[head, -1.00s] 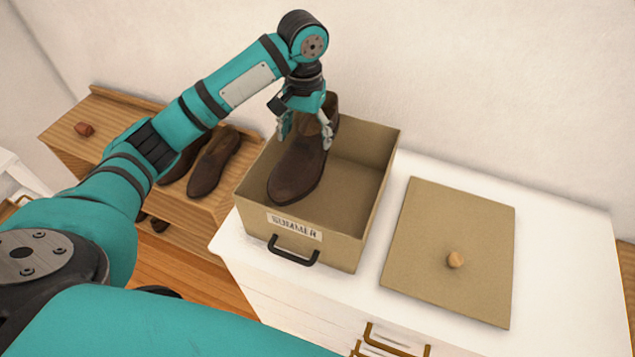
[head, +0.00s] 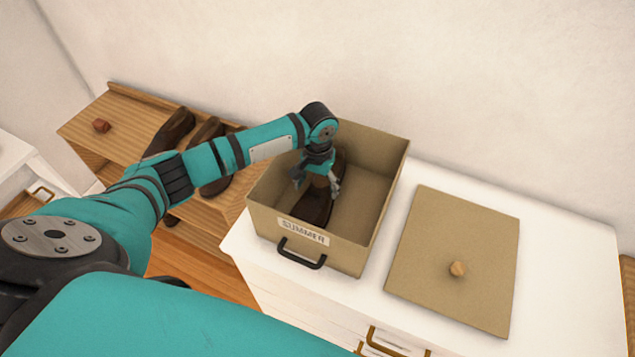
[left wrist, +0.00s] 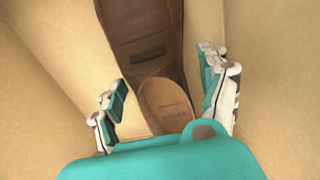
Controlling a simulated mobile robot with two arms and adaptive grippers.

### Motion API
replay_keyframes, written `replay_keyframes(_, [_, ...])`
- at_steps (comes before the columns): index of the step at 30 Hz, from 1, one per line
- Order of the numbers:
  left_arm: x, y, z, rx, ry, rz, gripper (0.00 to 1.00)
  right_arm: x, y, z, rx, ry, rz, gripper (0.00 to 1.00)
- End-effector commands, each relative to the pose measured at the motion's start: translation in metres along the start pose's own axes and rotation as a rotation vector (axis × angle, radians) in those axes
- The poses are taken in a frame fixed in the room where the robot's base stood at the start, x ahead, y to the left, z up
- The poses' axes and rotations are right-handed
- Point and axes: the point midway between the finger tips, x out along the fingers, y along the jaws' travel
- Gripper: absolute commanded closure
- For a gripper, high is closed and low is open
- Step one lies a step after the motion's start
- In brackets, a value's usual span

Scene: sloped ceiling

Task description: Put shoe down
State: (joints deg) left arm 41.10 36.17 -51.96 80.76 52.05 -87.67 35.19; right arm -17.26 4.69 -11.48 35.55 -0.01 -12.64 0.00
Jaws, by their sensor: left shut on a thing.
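The brown leather shoe (head: 312,208) is inside the tan box (head: 376,233), low down near its left side, with its toe toward the box's front. I cannot tell whether its sole touches the box floor. My left gripper (head: 318,184) reaches down into the box and is shut on the shoe near its heel. In the left wrist view, the fingers (left wrist: 163,88) stand on either side of the shoe (left wrist: 148,30), with its opening and insole between them. My right gripper is not in view.
The box stands on a white cabinet (head: 572,232), with its flat lid (head: 430,225) and wooden knob lying to the right. A wooden shoe rack (head: 112,128) at the left holds more brown shoes (head: 214,184). My left arm passes over it.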

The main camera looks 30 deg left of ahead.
Motion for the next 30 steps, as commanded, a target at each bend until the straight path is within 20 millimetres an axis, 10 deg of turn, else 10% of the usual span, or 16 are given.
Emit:
replay_keyframes(7, [0.000, 0.001, -0.001, 0.000, 0.001, 0.001, 0.70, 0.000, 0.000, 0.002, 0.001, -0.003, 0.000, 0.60])
replay_keyframes(8, [0.001, 0.000, 0.000, 0.000, 0.000, 0.001, 0.20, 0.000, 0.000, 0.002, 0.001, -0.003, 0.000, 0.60])
replay_keyframes(12, [0.001, 0.000, 0.000, 0.000, 0.000, 0.000, 0.02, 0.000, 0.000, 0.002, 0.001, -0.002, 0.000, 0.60])
replay_keyframes(23, [-0.003, 0.000, -0.001, 0.000, 0.001, 0.000, 0.00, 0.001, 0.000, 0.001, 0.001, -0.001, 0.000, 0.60])
replay_keyframes(30, [-0.040, 0.000, -0.002, 0.001, 0.005, 0.002, 0.00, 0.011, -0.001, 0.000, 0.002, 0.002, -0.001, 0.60])
